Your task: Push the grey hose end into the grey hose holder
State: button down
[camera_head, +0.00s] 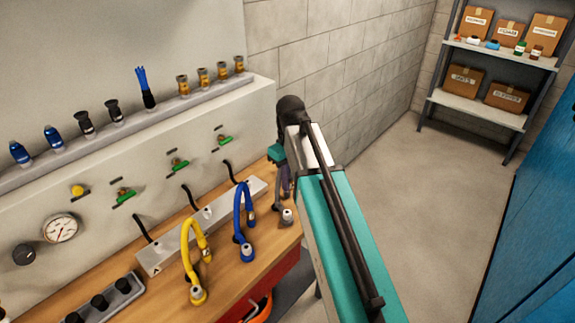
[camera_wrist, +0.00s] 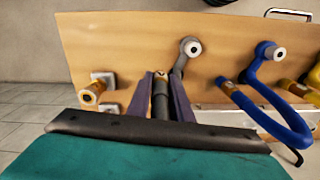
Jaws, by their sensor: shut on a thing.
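My gripper (camera_wrist: 164,78) is shut on the grey hose end (camera_wrist: 160,86), between its two purple fingers. The end is dark with a brass-coloured tip facing the wrist view's top. The grey hose (camera_wrist: 178,68) runs from a round grey base fitting (camera_wrist: 190,48) on the wooden bench, just right of the fingers. Left of the fingers, apart from the held end, a brass-coloured tube (camera_wrist: 92,93) stands by a square grey plate; I cannot tell if this is the grey hose holder. In the head view my arm partly hides my gripper (camera_head: 284,185); the base fitting shows below it (camera_head: 287,215).
A blue hose (camera_head: 240,205) and a yellow hose (camera_head: 187,240) arch over the bench (camera_head: 225,270) nearby. A metal strip (camera_head: 165,255) with black hooks runs along the bench's back. The wall panel (camera_head: 60,200) stands behind. The floor (camera_head: 430,200) to the right is clear.

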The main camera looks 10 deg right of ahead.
jog(key=w+r+p, duration=0.1)
jog(key=p, duration=0.1)
jog(key=shift+p, duration=0.3)
jog(key=w+p, duration=0.1)
jog(key=p, duration=0.2)
jog(key=w+r+n+p, duration=0.1)
jog(key=p, duration=0.2)
jog(key=w+p, duration=0.1)
jog(key=p, duration=0.2)
jog(key=shift+r, duration=0.3)
jog(key=shift+w, duration=0.1)
jog(key=shift+f, duration=0.25)
jog(key=shift+f+b, duration=1.45)
jog(key=shift+f, duration=1.3)
dwell(0.5)
jog(key=shift+f, duration=0.55)
dwell(0.3)
